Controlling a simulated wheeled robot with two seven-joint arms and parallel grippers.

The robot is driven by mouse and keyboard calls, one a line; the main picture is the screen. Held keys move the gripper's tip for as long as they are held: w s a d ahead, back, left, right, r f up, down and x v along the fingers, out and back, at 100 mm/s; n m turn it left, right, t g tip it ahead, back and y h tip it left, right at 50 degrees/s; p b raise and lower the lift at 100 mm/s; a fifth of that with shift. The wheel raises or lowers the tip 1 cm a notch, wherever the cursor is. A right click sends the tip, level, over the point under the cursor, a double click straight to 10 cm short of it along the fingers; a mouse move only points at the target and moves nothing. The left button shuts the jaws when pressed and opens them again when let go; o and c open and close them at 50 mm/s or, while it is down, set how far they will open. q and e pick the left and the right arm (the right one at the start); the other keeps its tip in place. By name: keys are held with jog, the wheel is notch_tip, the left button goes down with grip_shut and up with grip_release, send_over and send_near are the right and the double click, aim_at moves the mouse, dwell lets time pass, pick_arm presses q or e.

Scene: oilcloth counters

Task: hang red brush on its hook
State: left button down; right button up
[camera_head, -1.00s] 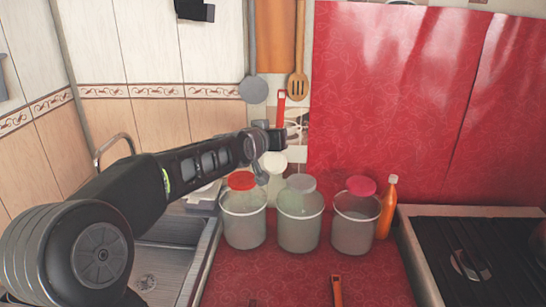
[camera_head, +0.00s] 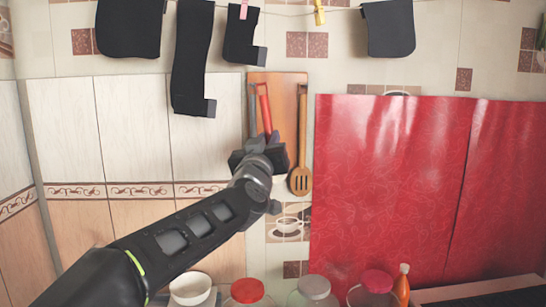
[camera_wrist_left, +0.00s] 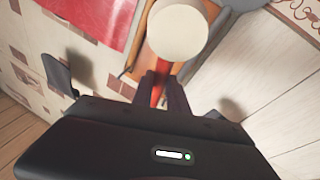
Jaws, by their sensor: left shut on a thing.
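The red brush (camera_head: 265,112) is upright in the head view, its red handle rising above my left gripper (camera_head: 258,150). In the left wrist view the red handle (camera_wrist_left: 156,95) lies between the fingers of the left gripper (camera_wrist_left: 161,90), which is shut on it. A round white part (camera_wrist_left: 178,30), seemingly the brush head, shows beyond the fingers. The brush is in front of a brown wooden board (camera_head: 287,92) on the wall. I cannot make out its hook; the gripper hides part of that wall. My right gripper is out of view.
A slotted wooden spatula (camera_head: 301,181) hangs just right of the gripper. A grey utensil handle (camera_head: 252,105) is close on the left. Black cloths (camera_head: 193,60) hang from a line above. Lidded jars (camera_head: 314,288) and an orange bottle (camera_head: 402,283) stand below.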

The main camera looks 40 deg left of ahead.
pick_arm(q)
jog(key=shift+s+a+r+y, duration=0.25)
jog(key=shift+y, duration=0.15)
jog(key=shift+s+r+n+y, duration=0.15)
jog(key=shift+r+n+y, duration=0.1)
jog(key=shift+n+y, duration=0.05)
jog(key=shift+r+y, duration=0.1)
jog(key=shift+y, duration=0.2)
jog(key=shift+s+t, duration=0.1)
jog(key=shift+t, duration=0.4)
